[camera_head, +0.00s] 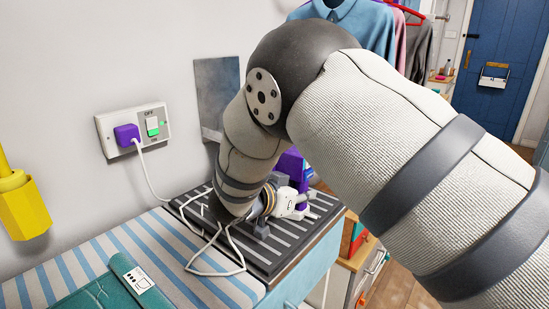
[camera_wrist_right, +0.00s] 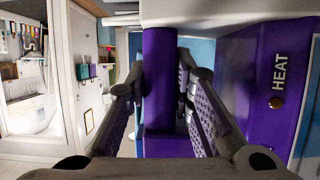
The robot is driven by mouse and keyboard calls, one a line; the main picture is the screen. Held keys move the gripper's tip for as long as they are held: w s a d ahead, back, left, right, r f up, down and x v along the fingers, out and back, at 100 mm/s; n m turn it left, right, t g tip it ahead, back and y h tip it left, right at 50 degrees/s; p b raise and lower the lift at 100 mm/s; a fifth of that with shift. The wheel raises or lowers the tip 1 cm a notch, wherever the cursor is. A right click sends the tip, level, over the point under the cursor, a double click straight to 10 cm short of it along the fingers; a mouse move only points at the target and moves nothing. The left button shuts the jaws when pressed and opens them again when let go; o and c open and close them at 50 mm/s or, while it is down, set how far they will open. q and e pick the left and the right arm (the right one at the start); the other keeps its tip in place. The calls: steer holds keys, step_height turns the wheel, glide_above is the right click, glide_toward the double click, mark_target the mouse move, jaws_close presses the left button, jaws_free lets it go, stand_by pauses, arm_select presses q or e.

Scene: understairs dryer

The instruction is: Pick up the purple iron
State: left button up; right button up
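The purple iron (camera_head: 293,168) stands on the dark ribbed rack at the end of the ironing surface, partly hidden behind my right arm in the head view. My right gripper (camera_head: 284,203) is low beside the iron, its fingers mostly hidden. In the right wrist view, the iron's purple handle (camera_wrist_right: 160,85) lies between the two fingers of my right gripper (camera_wrist_right: 161,75). The fingertips are close to both sides of the handle; whether they press on it I cannot tell. The iron's purple body with the word HEAT (camera_wrist_right: 257,85) is to the right. My left gripper is not in view.
A purple plug (camera_head: 127,135) sits in the wall socket, with a white cord (camera_head: 149,178) looping over the rack (camera_head: 262,262). A teal item (camera_head: 100,292) lies on the striped cover (camera_head: 165,262). Clothes (camera_head: 365,25) hang at the back.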

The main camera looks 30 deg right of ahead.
mark_target(298, 176)
jaws_close()
steer(key=shift+r, duration=0.1)
steer(key=shift+r, duration=0.1)
steer(key=shift+w+d+r, duration=0.1)
steer(key=shift+r, duration=0.15)
steer(key=r, duration=0.3)
steer(key=shift+s+d+r+p, duration=0.1)
steer(key=shift+s+r+p, duration=0.1)
steer(key=shift+p, duration=0.15)
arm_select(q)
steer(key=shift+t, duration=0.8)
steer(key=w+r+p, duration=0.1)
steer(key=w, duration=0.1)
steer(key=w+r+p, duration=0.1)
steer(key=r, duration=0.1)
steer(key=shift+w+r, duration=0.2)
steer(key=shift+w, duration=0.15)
arm_select(e)
steer(key=s+d+r, duration=0.8)
steer(key=s+r, duration=0.1)
steer(key=s, duration=0.1)
steer(key=shift+s+d, duration=0.2)
steer(key=shift+s, duration=0.15)
